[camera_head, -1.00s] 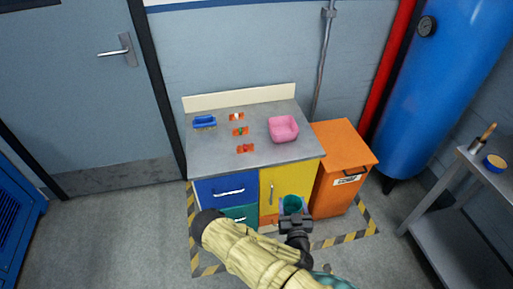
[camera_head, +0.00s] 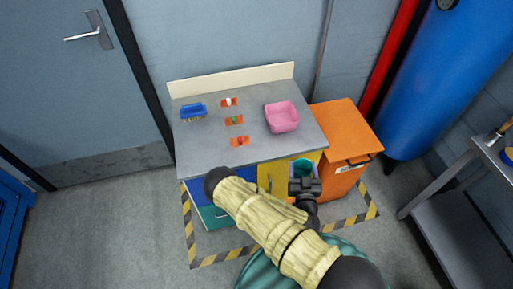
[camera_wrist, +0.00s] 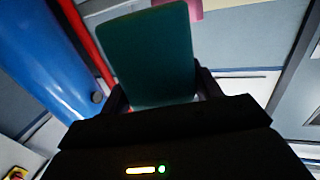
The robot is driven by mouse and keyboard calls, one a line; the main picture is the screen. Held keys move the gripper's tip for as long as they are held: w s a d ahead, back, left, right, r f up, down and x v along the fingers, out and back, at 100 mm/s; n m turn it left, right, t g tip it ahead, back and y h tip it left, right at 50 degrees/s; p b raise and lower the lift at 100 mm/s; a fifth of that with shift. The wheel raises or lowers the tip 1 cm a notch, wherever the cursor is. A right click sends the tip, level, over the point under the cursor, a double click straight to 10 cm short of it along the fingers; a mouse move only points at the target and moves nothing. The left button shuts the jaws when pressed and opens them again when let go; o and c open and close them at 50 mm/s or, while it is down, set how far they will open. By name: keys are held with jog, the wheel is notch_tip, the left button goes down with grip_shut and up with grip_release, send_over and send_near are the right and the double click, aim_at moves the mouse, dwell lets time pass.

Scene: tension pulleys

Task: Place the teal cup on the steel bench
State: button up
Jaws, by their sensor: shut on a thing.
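The teal cup (camera_head: 303,168) is in my gripper (camera_head: 303,180), in front of the cabinet's yellow door in the head view. In the wrist view the cup (camera_wrist: 148,55) fills the space between the dark fingers, which are shut on it. The steel bench could be the grey-topped cabinet (camera_head: 215,148) with coloured doors or the metal table (camera_head: 490,165) at the right edge; I cannot tell which from the pictures alone. The cup is apart from both tops.
On the cabinet top are a blue brush (camera_head: 193,111), several small orange pieces (camera_head: 235,120) and a pink bin (camera_head: 282,117). An orange box (camera_head: 345,135) stands right of the cabinet, and a blue tank (camera_head: 435,80) behind. The cabinet top's front left is clear.

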jog(key=shift+w+a, duration=0.3)
jog(key=shift+a, duration=0.15)
jog(key=w+a+r+n+y+b, duration=0.1)
jog(key=w+a+r+b, duration=0.2)
jog(key=w+a, duration=0.1)
jog(key=w+a+r+n+y+b, duration=0.1)
jog(key=w+a+r+y+b, duration=0.1)
jog(key=a, duration=0.5)
jog(key=w+a+r+n+y+b, duration=0.1)
jog(key=w+a+r+y+b, duration=0.1)
jog(key=w+a, duration=0.4)
jog(key=shift+r+g+b, duration=0.3)
jog(key=shift+r+b, duration=0.5)
jog(key=shift+r, duration=0.3)
jog(key=shift+f, duration=2.95)
jog(key=shift+f, duration=2.1)
